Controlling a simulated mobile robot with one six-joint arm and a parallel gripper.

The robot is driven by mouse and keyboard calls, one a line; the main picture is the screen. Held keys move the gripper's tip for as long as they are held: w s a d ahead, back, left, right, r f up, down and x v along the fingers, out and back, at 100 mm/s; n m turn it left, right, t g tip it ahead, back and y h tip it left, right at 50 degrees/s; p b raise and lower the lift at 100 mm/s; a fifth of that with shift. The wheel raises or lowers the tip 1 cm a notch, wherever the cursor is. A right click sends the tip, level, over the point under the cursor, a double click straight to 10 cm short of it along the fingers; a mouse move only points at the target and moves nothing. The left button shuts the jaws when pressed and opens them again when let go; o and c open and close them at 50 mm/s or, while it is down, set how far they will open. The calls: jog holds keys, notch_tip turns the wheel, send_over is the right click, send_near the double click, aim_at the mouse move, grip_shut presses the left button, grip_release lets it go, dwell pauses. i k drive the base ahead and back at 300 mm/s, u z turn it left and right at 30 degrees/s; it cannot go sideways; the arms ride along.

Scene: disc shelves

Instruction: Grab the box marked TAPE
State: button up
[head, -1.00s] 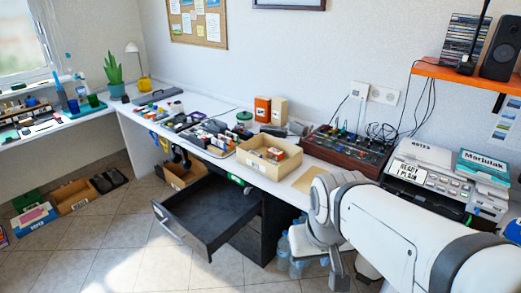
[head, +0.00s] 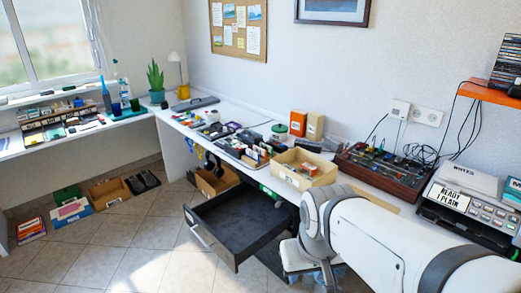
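I cannot read the word TAPE on any box here; most labels are too small. Candidate boxes include a cardboard box (head: 303,181) with small items on the desk, an orange box (head: 298,122) and a tan box (head: 315,126) behind it. On the floor stand a blue-and-white box (head: 72,217), a red-edged box (head: 31,230) and an open cardboard box (head: 110,194). Another cardboard box (head: 212,183) is under the desk. My white arm fills the lower right, and my gripper does not show.
A dark drawer (head: 235,220) stands pulled out below the desk (head: 350,180). A mixer (head: 383,170) and a printer labelled READY 1 PLAIN (head: 452,203) are at right. An orange shelf (head: 490,92) juts from the wall. Tiled floor (head: 130,250) at left front is clear.

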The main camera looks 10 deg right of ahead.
aim_at(311, 170)
jog(key=z, duration=0.05)
jog(key=i, duration=1.4)
jog(key=z, duration=0.65)
jog(key=k, duration=0.75)
jog(key=z, duration=0.1)
jog(key=i, duration=1.3)
jog(key=u, duration=0.1)
